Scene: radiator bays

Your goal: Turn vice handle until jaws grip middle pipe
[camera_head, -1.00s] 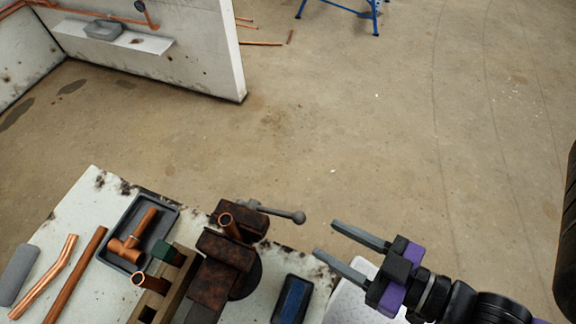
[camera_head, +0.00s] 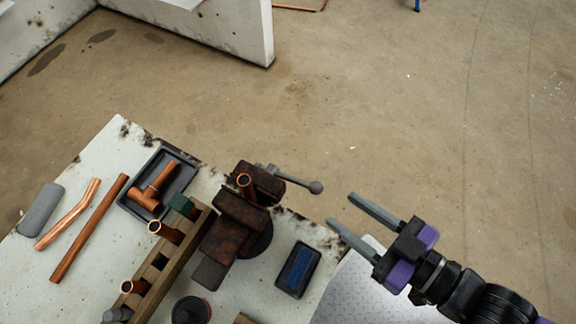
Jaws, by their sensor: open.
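The rust-brown vice (camera_head: 222,237) stands near the bench's far edge. Its grey handle (camera_head: 294,178) sticks out to the right and ends in a round knob (camera_head: 315,187). A short copper pipe (camera_head: 245,185) stands upright between the vice jaws. I cannot tell whether the jaws touch it. My gripper (camera_head: 342,210) is open and empty, its two grey fingers pointing left toward the handle. The fingertips are right of and below the knob in the picture, apart from it.
A wooden rack (camera_head: 178,257) holds upright pipes left of the vice. A dark tray (camera_head: 183,180) holds copper fittings. Loose copper pipes (camera_head: 88,228) lie at left. A blue-topped dark box (camera_head: 297,270) lies right of the vice. Open floor lies beyond the bench.

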